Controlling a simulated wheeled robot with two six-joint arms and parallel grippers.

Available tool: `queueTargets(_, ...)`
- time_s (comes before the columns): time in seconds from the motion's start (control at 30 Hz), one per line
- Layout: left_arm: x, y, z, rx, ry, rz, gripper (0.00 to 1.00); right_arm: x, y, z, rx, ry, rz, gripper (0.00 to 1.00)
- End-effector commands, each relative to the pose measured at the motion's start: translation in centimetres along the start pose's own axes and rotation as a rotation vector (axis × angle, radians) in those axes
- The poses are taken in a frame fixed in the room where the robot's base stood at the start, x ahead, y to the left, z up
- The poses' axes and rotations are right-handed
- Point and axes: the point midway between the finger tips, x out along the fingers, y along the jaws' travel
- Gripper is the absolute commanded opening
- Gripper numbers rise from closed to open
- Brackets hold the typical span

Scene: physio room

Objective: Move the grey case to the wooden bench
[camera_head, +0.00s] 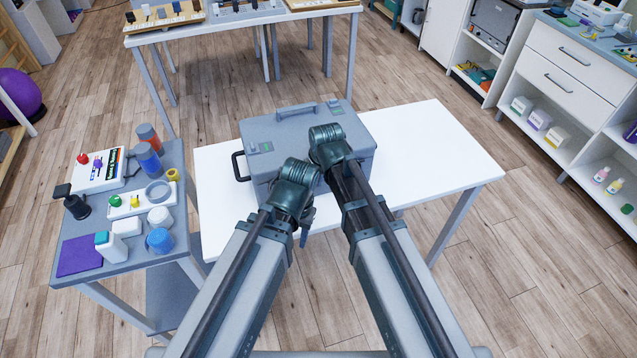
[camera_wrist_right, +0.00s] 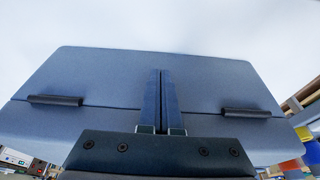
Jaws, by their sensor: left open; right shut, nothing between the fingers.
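The grey case (camera_head: 255,133) sits closed on a white table (camera_head: 435,140), with a handle on its lid and a dark handle on its left side. My left gripper (camera_head: 306,228) points down at the case's near side, open; its fingertips are partly hidden by the wrist. My right arm reaches over the case's near right part and hides its gripper in the head view. In the right wrist view the right gripper (camera_wrist_right: 161,98) is shut and empty, in front of the case (camera_wrist_right: 100,80); contact is unclear. I cannot pick out a wooden bench for sure.
A grey side table (camera_head: 72,232) at left holds bottles, jars and a purple cloth. A far table (camera_head: 240,20) bears trays of small items. Shelves with drawers (camera_head: 570,68) stand at right. The white table's right part and the wooden floor beyond are clear.

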Motion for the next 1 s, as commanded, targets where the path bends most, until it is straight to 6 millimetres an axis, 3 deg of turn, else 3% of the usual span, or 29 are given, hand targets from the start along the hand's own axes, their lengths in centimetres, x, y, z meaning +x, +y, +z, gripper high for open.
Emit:
queueTargets(0.17,0.0,0.0,0.0,0.0,0.0,0.0,0.45,0.5,0.0,-1.5,0.0,0.0,0.0,0.0)
queueTargets(0.5,0.0,0.0,0.0,0.0,0.0,0.0,0.45,3.4,0.0,-11.4,0.0,0.001,0.0,0.0)
queueTargets(0.7,0.0,0.0,0.0,0.0,0.0,0.0,0.45,4.9,0.0,-16.4,0.0,0.001,0.0,0.0)
queueTargets(0.83,0.0,0.0,0.0,0.0,0.0,0.0,0.45,5.4,0.0,-18.1,0.0,0.001,0.0,0.0)
queueTargets(1.0,0.0,0.0,0.0,0.0,0.0,0.0,0.45,5.6,0.0,-18.6,0.0,0.001,0.0,0.0)
